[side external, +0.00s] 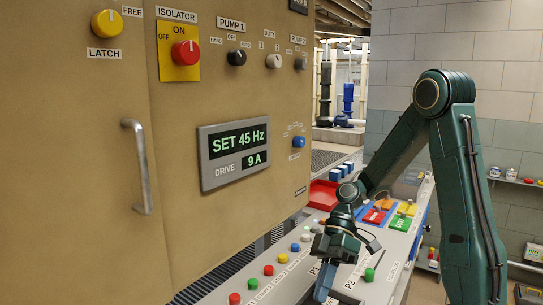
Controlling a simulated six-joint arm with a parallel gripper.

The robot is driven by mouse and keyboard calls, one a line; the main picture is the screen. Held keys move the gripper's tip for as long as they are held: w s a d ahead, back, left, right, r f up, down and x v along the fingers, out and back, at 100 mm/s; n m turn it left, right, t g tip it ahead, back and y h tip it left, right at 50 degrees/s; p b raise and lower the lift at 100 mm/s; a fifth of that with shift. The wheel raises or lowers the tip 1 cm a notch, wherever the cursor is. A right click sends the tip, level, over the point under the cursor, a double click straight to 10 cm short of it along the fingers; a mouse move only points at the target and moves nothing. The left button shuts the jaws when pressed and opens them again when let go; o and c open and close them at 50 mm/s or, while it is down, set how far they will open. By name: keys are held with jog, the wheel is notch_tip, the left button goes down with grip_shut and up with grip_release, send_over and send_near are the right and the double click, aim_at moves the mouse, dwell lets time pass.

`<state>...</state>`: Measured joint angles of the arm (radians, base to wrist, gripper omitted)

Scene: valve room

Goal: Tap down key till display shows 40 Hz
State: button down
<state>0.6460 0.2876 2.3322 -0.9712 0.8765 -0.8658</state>
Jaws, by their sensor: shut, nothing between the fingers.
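In the side external view, the drive display (234,149) on the tan cabinet reads "SET 45 Hz", with "9 A" on the line below. My gripper (321,296) is shut and empty, pointing down over the sloping grey console (283,292) below the cabinet. Its fingertips are low over the console near the "P2" label. I cannot tell whether they touch anything. I cannot make out which key is the down key; the gripper and arm hide part of the console.
Several coloured push buttons (268,270) run along the console left of my gripper. A green knob (369,274) is close on its right. Coloured plates (374,217) and a red tray (323,195) lie farther back. The cabinet door handle (138,166) sticks out at left.

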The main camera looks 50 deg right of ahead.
jog(key=shift+f, duration=1.6)
jog(key=shift+f, duration=0.9)
dwell(1.9)
jog(key=shift+r, duration=0.1)
dwell(0.3)
jog(key=shift+r, duration=0.8)
jog(key=shift+r, duration=0.15)
jog(key=shift+r, duration=2.3)
jog(key=shift+s+a+r, duration=0.1)
